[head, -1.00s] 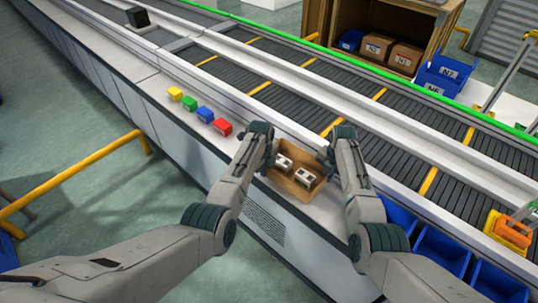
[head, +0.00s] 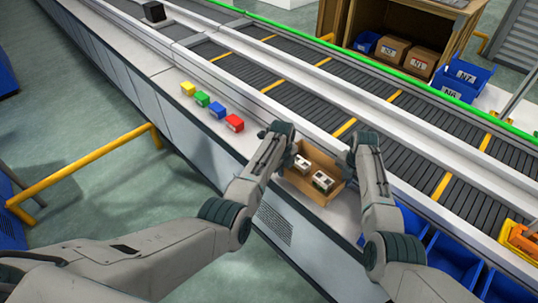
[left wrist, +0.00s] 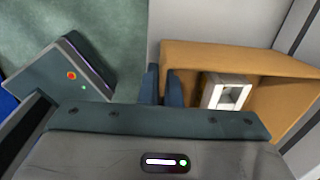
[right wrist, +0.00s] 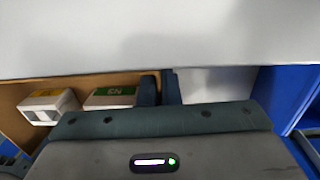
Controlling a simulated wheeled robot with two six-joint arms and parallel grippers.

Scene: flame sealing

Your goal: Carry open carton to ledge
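The open brown carton (head: 318,193) is between my two grippers, over the white ledge beside the conveyor. It is roughly upright; I cannot tell whether its base touches the ledge. Two small white boxes lie inside, one (head: 323,181) nearer the front; in the right wrist view they show orange and green labels (right wrist: 110,92). My left gripper (left wrist: 161,85) is closed over the carton's wall (left wrist: 215,50) at one end. My right gripper (right wrist: 159,88) is closed over the opposite wall. In the head view the fingertips are mostly hidden.
Yellow, green, blue and red blocks (head: 235,123) stand in a row on the ledge (head: 205,118), left of the carton. A roller conveyor (head: 320,95) runs behind. Blue bins (head: 452,258) are at the right. A yellow rail (head: 85,172) stands at the left.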

